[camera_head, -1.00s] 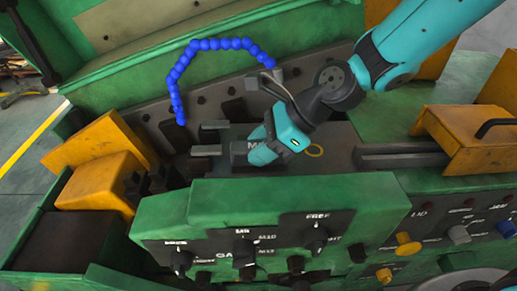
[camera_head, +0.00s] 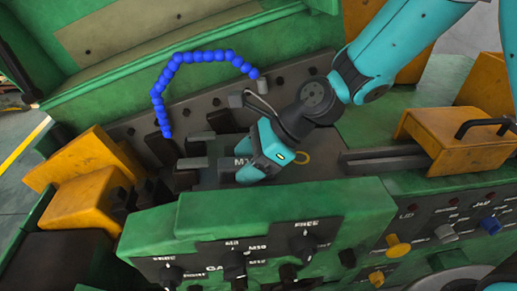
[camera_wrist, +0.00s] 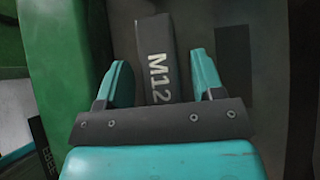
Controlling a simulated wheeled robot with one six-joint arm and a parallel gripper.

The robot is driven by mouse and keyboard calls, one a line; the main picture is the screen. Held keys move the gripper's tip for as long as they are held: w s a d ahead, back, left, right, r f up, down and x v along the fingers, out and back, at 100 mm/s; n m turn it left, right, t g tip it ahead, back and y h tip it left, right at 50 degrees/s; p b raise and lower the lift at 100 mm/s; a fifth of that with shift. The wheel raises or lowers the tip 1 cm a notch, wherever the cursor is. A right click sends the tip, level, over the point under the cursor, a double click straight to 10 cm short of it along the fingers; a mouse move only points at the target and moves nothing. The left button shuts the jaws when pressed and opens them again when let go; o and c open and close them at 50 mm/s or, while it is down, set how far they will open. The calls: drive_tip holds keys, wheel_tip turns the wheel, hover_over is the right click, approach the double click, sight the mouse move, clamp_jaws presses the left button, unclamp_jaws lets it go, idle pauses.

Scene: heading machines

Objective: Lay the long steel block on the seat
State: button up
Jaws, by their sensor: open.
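A dark grey steel block (camera_wrist: 157,45) marked M12 lies lengthwise between my gripper's fingers in the wrist view, with gaps visible on both sides. My gripper (camera_wrist: 159,78) is open, with one teal finger on each side of the block's near end. In the head view my gripper (camera_head: 257,168) points down into the machine's dark bed, at the block (camera_head: 236,172), partly hidden by the fingers. A darker rectangular patch (camera_wrist: 235,52) shows right of the block in the wrist view; I cannot tell if it is the seat.
A green control panel (camera_head: 260,225) with knobs stands in front of the bed. A blue segmented hose (camera_head: 185,62) arches behind. Yellow blocks (camera_head: 95,180) stand at left, and a yellow housing with a black handle (camera_head: 445,138) at right. A green wall (camera_wrist: 65,60) is close on the wrist view's left.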

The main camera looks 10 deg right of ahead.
drive_tip(key=b+v, duration=0.2)
drive_tip(key=v, duration=1)
drive_tip(key=s+n, duration=0.2)
drive_tip(key=n, duration=0.2)
drive_tip(key=s+n+h, duration=0.1)
drive_tip(key=s+n, duration=0.2)
drive_tip(key=n, duration=0.1)
drive_tip(key=s+n+h, duration=0.1)
drive_tip(key=s+n, duration=0.2)
drive_tip(key=n, duration=0.1)
drive_tip(key=shift+r, duration=0.35)
drive_tip(key=s+d+n+h, duration=0.2)
drive_tip(key=s+n, duration=0.5)
drive_tip(key=n, duration=0.6)
drive_tip(key=shift+s+d+f+n+h, duration=0.3)
drive_tip(key=shift+s+d+h, duration=0.1)
